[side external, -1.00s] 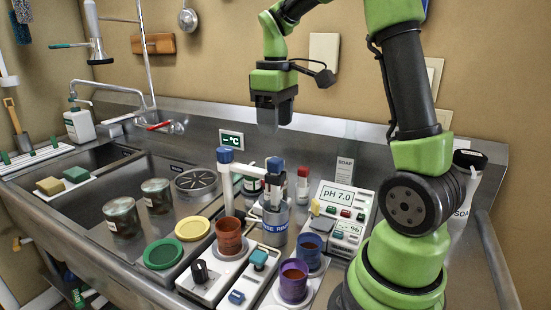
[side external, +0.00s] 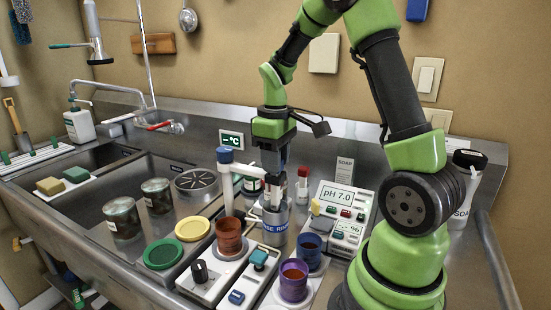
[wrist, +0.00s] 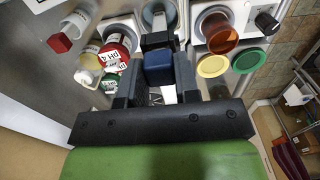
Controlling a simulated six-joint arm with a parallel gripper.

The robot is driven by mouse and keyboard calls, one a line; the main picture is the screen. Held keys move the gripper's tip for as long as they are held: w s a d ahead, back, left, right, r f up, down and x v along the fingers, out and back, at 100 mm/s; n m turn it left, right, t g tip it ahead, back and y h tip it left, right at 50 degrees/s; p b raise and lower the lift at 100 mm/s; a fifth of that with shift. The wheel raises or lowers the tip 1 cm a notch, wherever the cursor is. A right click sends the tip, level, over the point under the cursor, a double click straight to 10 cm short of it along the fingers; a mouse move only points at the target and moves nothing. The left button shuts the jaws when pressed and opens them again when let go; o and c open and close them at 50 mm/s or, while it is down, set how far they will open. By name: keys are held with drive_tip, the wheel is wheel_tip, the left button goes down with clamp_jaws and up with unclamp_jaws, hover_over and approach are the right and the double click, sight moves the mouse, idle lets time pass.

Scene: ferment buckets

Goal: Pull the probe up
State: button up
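The probe's dark blue cap (wrist: 158,68) shows in the wrist view between the two fingers of my gripper (wrist: 160,88). The fingers look open, one on each side of the cap, and I see no clear grip on it. In the side view my gripper (side external: 272,172) points down over the grey rinse cup (side external: 275,232), and its fingers hide the probe's top. The probe's lower part is hidden in the cup.
A white post with a blue top (side external: 226,175) stands close left of my gripper. A red-capped bottle (side external: 302,185) stands close right. An orange cup (side external: 229,235), blue cup (side external: 309,250) and purple cup (side external: 293,280) stand in front.

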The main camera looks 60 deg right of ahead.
clamp_jaws()
drive_tip(key=shift+r, duration=3.05)
drive_tip(key=o, duration=0.6)
unclamp_jaws()
drive_tip(key=shift+o, duration=0.2)
wheel_tip(320, 180, up, 10)
